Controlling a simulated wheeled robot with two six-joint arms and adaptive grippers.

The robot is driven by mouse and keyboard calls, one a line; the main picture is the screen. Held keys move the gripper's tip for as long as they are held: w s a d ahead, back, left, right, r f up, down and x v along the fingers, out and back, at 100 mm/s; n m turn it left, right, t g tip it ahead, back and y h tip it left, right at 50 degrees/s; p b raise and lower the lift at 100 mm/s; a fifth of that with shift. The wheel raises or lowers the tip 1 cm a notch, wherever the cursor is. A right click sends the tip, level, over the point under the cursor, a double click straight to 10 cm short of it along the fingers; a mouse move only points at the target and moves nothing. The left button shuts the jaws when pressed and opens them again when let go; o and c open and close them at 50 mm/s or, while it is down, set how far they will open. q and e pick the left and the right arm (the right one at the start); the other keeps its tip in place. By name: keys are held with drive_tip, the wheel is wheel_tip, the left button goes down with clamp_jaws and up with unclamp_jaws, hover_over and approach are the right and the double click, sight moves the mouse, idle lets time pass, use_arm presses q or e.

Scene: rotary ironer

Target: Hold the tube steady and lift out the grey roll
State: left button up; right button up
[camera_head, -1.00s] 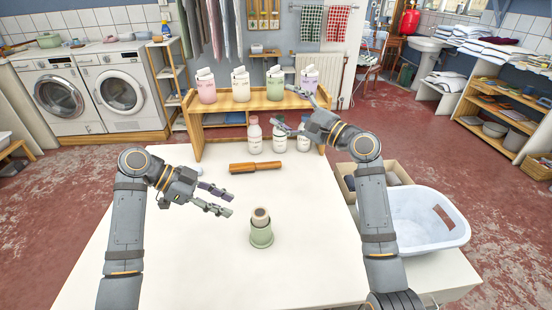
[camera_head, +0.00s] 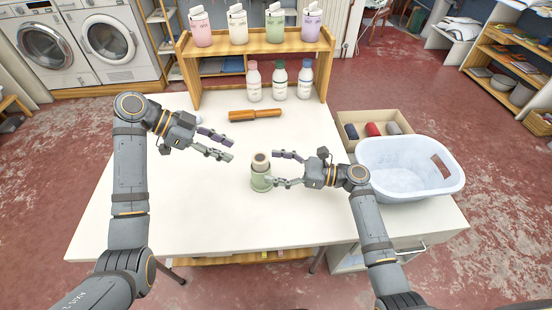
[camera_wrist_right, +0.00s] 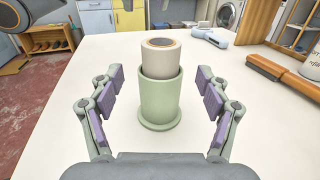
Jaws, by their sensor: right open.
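The pale green tube (camera_head: 261,183) stands upright on the white table, with a wider foot at its base. The grey roll (camera_head: 260,160), beige-grey with a dark centre, sits upright in it with its top part sticking out. In the right wrist view the tube (camera_wrist_right: 160,103) and roll (camera_wrist_right: 160,58) are straight ahead, between and just beyond the open fingers. My right gripper (camera_head: 275,169) is open at the right side of the tube; I see no contact. My left gripper (camera_head: 229,147) is open and empty above the table, left of and behind the tube.
A wooden-handled brush or roller (camera_head: 255,115) lies behind the tube. A wooden shelf (camera_head: 188,85) with several bottles stands at the back. At the right are a box (camera_head: 352,147) with coloured rolls and a white basket (camera_head: 400,175). The table left of the tube is clear.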

wheel_tip(320, 180, down, 4)
drive_tip(key=shift+f, duration=0.1)
drive_tip(key=x, duration=0.7)
drive_tip(key=shift+w+a+f, duration=0.15)
drive_tip(key=shift+a+f, duration=0.05)
drive_tip(key=shift+a, duration=0.05)
drive_tip(key=c, duration=1.3)
drive_tip(key=shift+c, duration=0.4)
